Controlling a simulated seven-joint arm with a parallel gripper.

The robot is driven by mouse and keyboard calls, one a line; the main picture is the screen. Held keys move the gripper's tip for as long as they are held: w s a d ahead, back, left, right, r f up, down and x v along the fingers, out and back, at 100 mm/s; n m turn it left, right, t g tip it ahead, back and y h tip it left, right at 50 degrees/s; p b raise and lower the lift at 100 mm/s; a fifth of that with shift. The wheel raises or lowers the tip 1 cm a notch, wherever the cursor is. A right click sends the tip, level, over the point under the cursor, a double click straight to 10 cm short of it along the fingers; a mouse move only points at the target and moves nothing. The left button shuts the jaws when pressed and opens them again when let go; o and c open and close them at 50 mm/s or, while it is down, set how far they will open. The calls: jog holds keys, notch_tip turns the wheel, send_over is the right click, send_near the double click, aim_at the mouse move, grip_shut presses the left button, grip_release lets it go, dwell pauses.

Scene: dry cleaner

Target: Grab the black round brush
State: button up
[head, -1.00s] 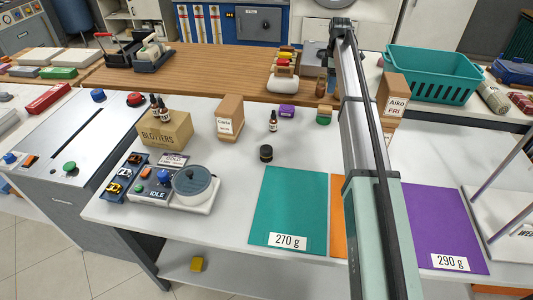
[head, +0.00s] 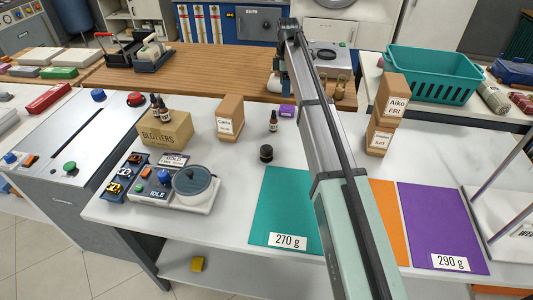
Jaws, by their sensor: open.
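A small black round object (head: 266,153), which fits the black round brush, stands on the white counter (head: 235,185), behind the upper left corner of the teal mat (head: 275,210). Its bristles cannot be made out. Nothing touches it. My arm rises from the bottom right and leans up and left, passing to the right of the black object.
A dropper bottle (head: 273,121), a purple block (head: 287,111) and a cardboard box (head: 231,117) stand behind the black object. A control unit (head: 165,190) with a round grey dish is to its left. Stacked boxes (head: 389,95) and a teal basket (head: 432,75) stand right of my arm.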

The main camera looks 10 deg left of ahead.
jog(key=s+a+f+n, duration=0.1)
jog(key=s+a, duration=0.5)
jog(key=s, duration=0.7)
jog(key=m, duration=0.3)
send_over(266, 147)
jog(key=f, duration=0.1)
jog(key=shift+m, duration=0.9)
notch_tip(266, 147, down, 9)
jog(key=shift+w+a+r, duration=0.1)
jog(key=shift+a, duration=0.05)
jog(key=shift+f, duration=2.65)
jog(key=c, duration=1.1)
jog(key=shift+c, duration=0.2)
